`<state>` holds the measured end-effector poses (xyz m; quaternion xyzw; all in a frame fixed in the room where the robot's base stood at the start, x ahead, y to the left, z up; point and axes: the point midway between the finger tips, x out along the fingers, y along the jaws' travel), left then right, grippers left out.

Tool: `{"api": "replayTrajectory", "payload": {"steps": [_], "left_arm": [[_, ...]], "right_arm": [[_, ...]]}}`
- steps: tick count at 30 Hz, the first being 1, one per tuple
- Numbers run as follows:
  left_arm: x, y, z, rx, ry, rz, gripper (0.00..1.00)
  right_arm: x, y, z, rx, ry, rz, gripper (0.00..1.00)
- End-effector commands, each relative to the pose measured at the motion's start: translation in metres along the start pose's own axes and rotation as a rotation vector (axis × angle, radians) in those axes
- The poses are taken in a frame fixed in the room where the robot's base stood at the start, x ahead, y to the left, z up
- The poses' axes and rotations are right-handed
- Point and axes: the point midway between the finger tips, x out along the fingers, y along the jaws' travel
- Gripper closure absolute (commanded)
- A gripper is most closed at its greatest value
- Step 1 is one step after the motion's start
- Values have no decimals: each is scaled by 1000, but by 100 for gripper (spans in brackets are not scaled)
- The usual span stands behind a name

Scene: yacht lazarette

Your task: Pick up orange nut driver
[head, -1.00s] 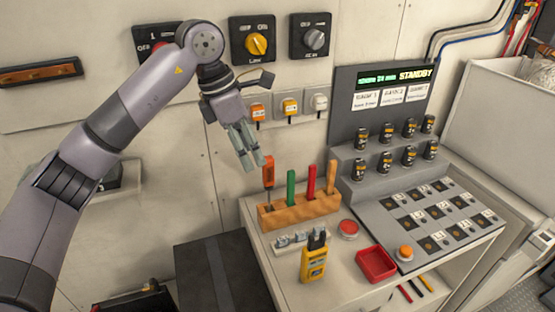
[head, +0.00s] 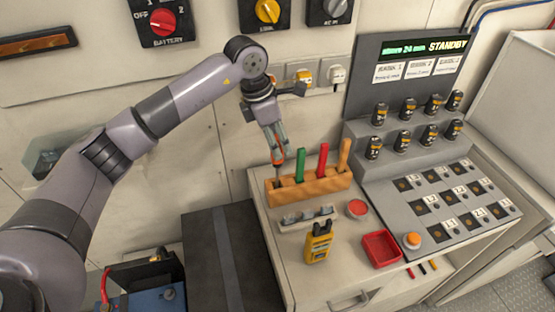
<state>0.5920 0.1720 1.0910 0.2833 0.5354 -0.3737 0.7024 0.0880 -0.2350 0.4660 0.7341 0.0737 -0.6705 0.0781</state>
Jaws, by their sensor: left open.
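The orange nut driver (head: 277,156) stands upright at the left end of a wooden block (head: 310,187) on the bench. My left gripper (head: 277,150) is open and points down, with its fingers on either side of the nut driver's handle. The fingers partly cover the handle, and I cannot tell whether they touch it. A green-handled tool (head: 300,165), a red-handled tool (head: 322,160) and a tool with a wooden handle (head: 343,155) stand in the same block, to the right. My right gripper is not in view.
On the bench in front of the block are a yellow meter (head: 318,244), a red tray (head: 381,249) and a round red button (head: 357,208). A console (head: 440,205) with several black cylinders stands to the right. Wall switches (head: 162,20) and sockets (head: 303,77) are behind.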

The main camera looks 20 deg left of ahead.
Motion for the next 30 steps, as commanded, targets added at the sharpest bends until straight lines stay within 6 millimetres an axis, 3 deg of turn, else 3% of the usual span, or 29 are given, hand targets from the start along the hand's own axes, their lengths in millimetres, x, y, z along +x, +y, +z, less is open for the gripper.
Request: {"api": "replayTrajectory", "payload": {"steps": [5, 10, 15, 23, 30], "left_arm": [[9, 0, 0, 0, 0, -2, 54], [32, 3, -3, -1, 3, -4, 54], [54, 4, -3, 1, 1, -2, 54], [58, 5, -3, 1, -1, 0, 54], [58, 5, -3, 1, 0, 0, 70]], "right_arm": [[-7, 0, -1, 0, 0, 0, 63], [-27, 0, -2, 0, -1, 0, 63], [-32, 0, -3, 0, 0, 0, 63], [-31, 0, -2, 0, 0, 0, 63], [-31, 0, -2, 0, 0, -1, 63]]}}
